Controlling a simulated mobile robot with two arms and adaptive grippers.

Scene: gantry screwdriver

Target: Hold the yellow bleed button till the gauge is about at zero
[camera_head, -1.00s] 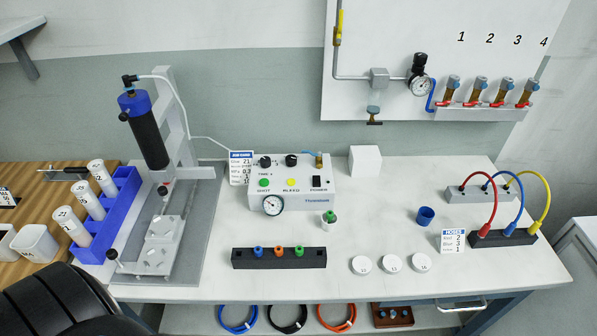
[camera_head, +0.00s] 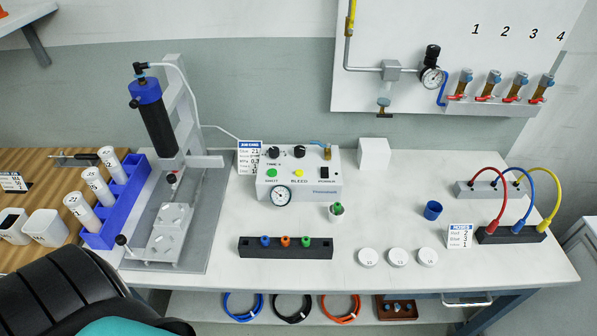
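The white dispenser control box (camera_head: 325,187) stands at the back middle of the bench. Its yellow bleed button (camera_head: 299,173) is on the front face, between a green button (camera_head: 272,173) and a black power switch (camera_head: 325,173). The round gauge (camera_head: 281,196) sits low on the box's front; its needle is too small to read. Nothing touches the yellow button. Neither gripper is in view; only a black and teal part of my own arm shows at the lower left.
A dispensing stand with a black and blue cartridge (camera_head: 155,120) rises left of the box. In front lie a black holder (camera_head: 286,248) with coloured tips and several white lids (camera_head: 398,257). A green-capped bottle (camera_head: 336,211) stands near the box. Bench space right of it is mostly clear.

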